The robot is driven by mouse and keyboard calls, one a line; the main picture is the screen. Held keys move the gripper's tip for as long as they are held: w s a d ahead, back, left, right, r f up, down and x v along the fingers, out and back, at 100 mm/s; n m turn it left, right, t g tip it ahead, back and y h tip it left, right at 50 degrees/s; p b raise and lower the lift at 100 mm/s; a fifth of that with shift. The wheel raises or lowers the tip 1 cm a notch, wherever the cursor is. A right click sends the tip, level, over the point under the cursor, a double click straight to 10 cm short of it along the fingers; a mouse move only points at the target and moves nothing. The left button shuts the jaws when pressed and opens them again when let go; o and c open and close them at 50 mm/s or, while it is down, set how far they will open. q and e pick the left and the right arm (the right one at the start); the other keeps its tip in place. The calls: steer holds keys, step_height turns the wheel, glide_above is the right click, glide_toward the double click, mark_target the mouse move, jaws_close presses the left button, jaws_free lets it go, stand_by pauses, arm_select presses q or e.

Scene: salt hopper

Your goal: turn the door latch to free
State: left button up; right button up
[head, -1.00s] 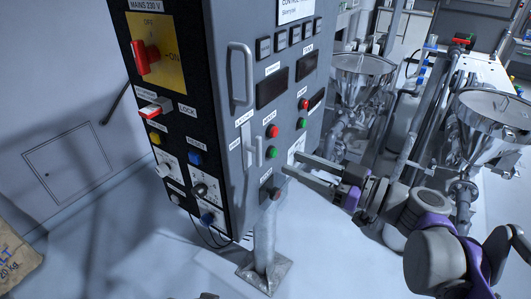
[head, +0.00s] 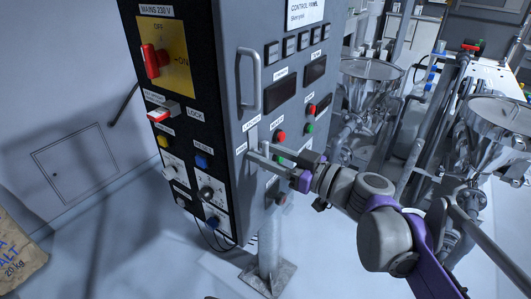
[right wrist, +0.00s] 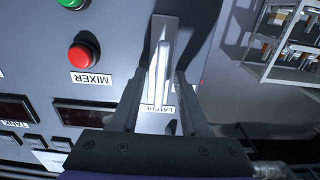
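The door latch (head: 252,136) is a pale metal bar on the grey front of the control cabinet, below the door handle. In the right wrist view the latch (right wrist: 162,65) lies between my right fingers, with small gaps at the sides. My right gripper (head: 270,154) is open at the cabinet front and hides the latch's lower part in the head view. It also shows in the right wrist view (right wrist: 160,85). My left gripper is not in view.
The cabinet carries a loop handle (head: 248,78), a red button (head: 280,136) and a red mains switch (head: 152,61). Steel hoppers (head: 370,69) stand at the right. A salt sack (head: 15,250) lies at the lower left. Floor around the cabinet post is clear.

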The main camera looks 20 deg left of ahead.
jaws_close()
stand_by(0.3)
steer(key=m+p, duration=0.1)
steer(key=m, duration=0.2)
steer(key=shift+w+p, duration=0.1)
steer(key=shift+p, duration=0.25)
steer(key=m+p, duration=0.1)
steer(key=m, duration=0.2)
steer(key=shift+w+d+m, duration=0.1)
steer(key=shift+w+m, duration=0.05)
steer(key=shift+m, duration=0.15)
steer(key=m+p, duration=0.1)
steer(key=m, duration=0.4)
steer(key=shift+w+f, duration=0.1)
steer(key=shift+f, duration=0.05)
steer(key=m, duration=0.6)
steer(key=shift+f+p, duration=0.25)
steer(key=shift+p, duration=0.1)
steer(key=shift+m, duration=0.3)
